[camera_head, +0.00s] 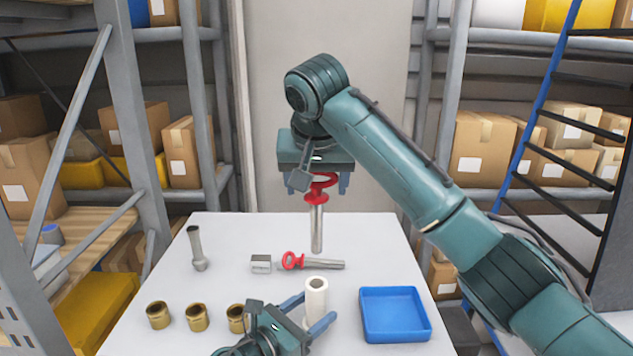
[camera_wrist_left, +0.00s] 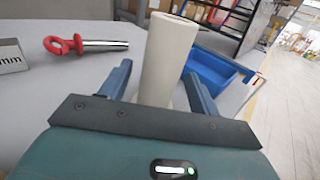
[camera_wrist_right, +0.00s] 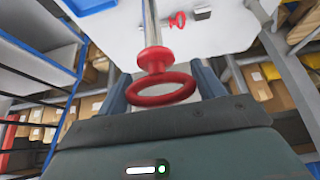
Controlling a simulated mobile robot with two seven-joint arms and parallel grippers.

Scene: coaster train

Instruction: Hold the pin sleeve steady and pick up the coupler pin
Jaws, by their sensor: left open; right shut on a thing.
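The white pin sleeve (camera_head: 316,303) stands upright near the front of the table. My left gripper (camera_head: 308,312) is open, its fingers on either side of the sleeve; the left wrist view shows the sleeve (camera_wrist_left: 167,60) between them. My right gripper (camera_head: 318,185) is shut on a red-handled coupler pin (camera_head: 317,228), which hangs upright above the table with its metal shaft down. Its red ring (camera_wrist_right: 162,95) shows between the fingers in the right wrist view. A second red-handled pin (camera_head: 322,264) lies flat on the table behind the sleeve.
A blue tray (camera_head: 362,319) stands right of the sleeve. Three brass cups (camera_head: 197,318) line the front left. A small metal block (camera_head: 261,264) lies left of the lying pin. A grey metal peg (camera_head: 196,245) is at the back left. Shelves with boxes flank the white table (camera_head: 240,230).

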